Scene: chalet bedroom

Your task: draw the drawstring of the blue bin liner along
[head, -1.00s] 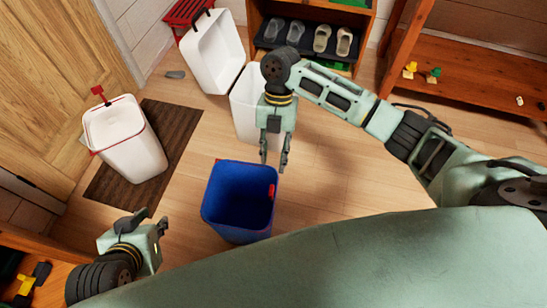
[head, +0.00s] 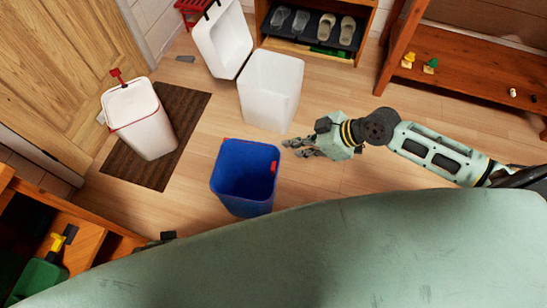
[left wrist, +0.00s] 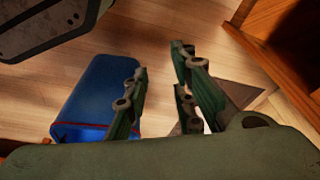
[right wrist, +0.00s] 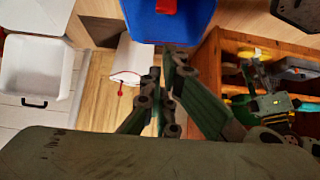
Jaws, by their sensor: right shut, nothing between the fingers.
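The blue bin liner (head: 240,180) lines an open bin on the floor. A red drawstring tab (head: 274,166) shows on its right rim, with a smaller red bit at the far rim. My right gripper (head: 286,144) is just right of the bin, apart from it, shut and empty. In the right wrist view the liner (right wrist: 190,25) is beyond its fingers (right wrist: 163,72). My left gripper (left wrist: 160,70) is open and empty; the liner (left wrist: 92,90) lies left of its fingers, with a red line along its rim. The head view mostly hides this gripper behind my body.
A white bin (head: 145,135) with a red drawstring loop (head: 117,76) stands on a brown mat (head: 185,110). An open white bin (head: 270,95) stands behind the blue one, a tilted white container (head: 222,42) farther back. A shoe shelf (head: 262,20) is at the back.

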